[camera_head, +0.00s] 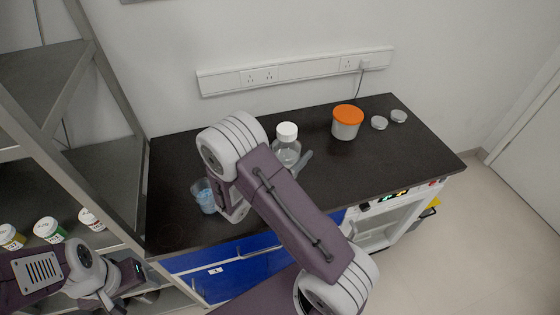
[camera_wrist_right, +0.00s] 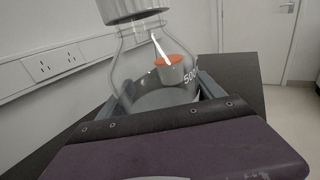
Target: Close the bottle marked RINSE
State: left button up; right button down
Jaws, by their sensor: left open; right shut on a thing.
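A clear glass bottle (camera_head: 286,153) with a white cap (camera_head: 287,131) stands upright on the dark bench. My right arm covers part of it. In the right wrist view the bottle (camera_wrist_right: 150,75) fills the middle, with "500" on its side; no RINSE mark can be read. The cap (camera_wrist_right: 135,9) sits at the top of its neck; I cannot tell how tight it is. My right gripper (camera_wrist_right: 165,95) is shut on the bottle body, one finger on each side. My left gripper (camera_head: 128,290) is open and empty at lower left, by the shelf and away from the bottle.
A beaker with blue liquid (camera_head: 206,198) stands left of my right arm. A tub with an orange lid (camera_head: 347,122) and two small round dishes (camera_head: 379,123) (camera_head: 398,116) are to the right. Several labelled jars (camera_head: 50,230) stand on the left shelf.

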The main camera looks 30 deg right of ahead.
jog(key=w, duration=0.1)
jog(key=w+a+f, duration=0.1)
jog(key=w+f, duration=0.1)
jog(key=w, duration=0.1)
jog(key=shift+w+a+f, duration=0.1)
jog(key=shift+a+f, duration=0.1)
jog(key=shift+f, duration=0.05)
notch_tip(320, 180, down, 4)
jog(key=shift+f, duration=0.1)
jog(key=shift+f+b, duration=0.1)
jog(key=shift+b, duration=0.2)
jog(key=shift+c, duration=0.2)
grip_release()
